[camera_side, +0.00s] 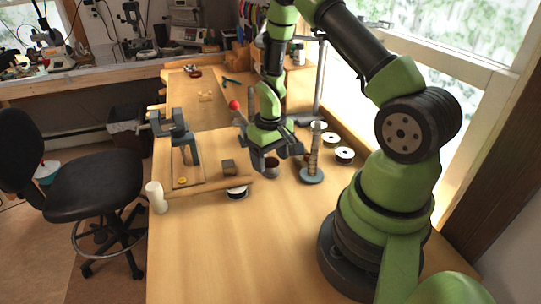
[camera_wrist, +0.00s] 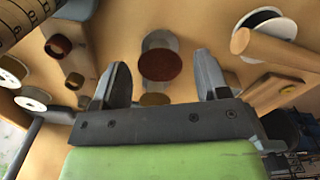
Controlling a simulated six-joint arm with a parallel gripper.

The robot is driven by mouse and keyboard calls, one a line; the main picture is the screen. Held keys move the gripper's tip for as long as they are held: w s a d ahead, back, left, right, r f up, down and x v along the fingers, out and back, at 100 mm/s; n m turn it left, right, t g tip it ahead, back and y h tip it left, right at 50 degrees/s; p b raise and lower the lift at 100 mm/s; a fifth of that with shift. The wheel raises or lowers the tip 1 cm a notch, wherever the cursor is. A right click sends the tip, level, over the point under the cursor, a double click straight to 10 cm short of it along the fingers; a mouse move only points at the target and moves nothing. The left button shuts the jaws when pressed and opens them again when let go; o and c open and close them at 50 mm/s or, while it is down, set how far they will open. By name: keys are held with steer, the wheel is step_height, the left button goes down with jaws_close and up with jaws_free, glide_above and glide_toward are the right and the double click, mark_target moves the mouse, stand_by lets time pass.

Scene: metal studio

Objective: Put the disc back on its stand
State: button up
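My gripper (camera_side: 274,150) points down over the middle of the bench. In the wrist view its two fingers (camera_wrist: 165,85) are apart with nothing held between them. Below them is a small round container with a dark red top (camera_wrist: 160,64); it also shows in the side view (camera_side: 271,166). A black-and-white disc (camera_side: 237,193) lies by the wooden board's front edge, and shows at the wrist view's top right (camera_wrist: 268,19). An upright post on a round blue-grey base (camera_side: 312,176), possibly the stand, is right of my gripper; its marked column fills the wrist view's top-left corner (camera_wrist: 22,18).
The front bench is clear.

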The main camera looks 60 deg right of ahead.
mark_target(270, 162)
step_height(270, 162, up, 12)
steer(key=s+a+r+t, duration=0.35)
steer(key=a+r, duration=0.55)
steer(key=r, duration=0.3)
steer(key=s+a+r+t+y, duration=0.2)
steer(key=s+a+r+t, duration=0.1)
steer(key=s+a, duration=0.3)
steer(key=shift+s+a+r+n+t, duration=0.3)
steer(key=shift+s+a+r+t, duration=0.1)
steer(key=shift+s+r, duration=0.5)
steer(key=shift+s+f, duration=0.1)
